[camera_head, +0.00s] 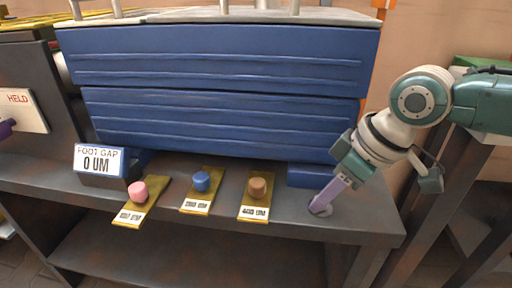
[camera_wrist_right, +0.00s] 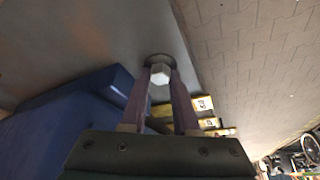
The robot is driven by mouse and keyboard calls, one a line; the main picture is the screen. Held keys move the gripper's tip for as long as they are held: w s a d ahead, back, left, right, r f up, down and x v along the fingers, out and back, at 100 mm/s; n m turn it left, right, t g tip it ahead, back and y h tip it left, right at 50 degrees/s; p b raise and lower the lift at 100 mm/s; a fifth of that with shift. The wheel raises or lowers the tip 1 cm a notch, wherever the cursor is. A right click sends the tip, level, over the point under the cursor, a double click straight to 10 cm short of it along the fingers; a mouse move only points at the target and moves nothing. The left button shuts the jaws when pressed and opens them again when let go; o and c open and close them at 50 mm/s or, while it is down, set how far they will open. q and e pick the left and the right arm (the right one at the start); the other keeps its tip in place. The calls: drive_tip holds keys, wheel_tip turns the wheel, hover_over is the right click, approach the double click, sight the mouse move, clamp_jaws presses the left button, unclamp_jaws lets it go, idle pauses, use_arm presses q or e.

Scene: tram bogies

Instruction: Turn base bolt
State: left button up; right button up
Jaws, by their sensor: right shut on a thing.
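The base bolt (camera_wrist_right: 160,73) has a pale hexagonal head on a dark round base, seen in the wrist view at the grey bench's edge. My right gripper (camera_wrist_right: 160,80) has its two purple fingers closed on the sides of that head. In the head view, my right gripper (camera_head: 320,207) reaches down to the bench to the right of the blue foot block, and its fingers mostly hide the bolt. A purple tip at the left edge, beside a white card reading HELD (camera_head: 20,110), looks like my left gripper (camera_head: 5,128); its jaws are cut off.
A sign (camera_head: 99,160) reads FOOT GAP 0 UM. Three brass plates carry a pink knob (camera_head: 138,191), a blue knob (camera_head: 201,181) and a brown knob (camera_head: 257,187), left of my right gripper.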

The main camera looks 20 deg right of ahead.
clamp_jaws()
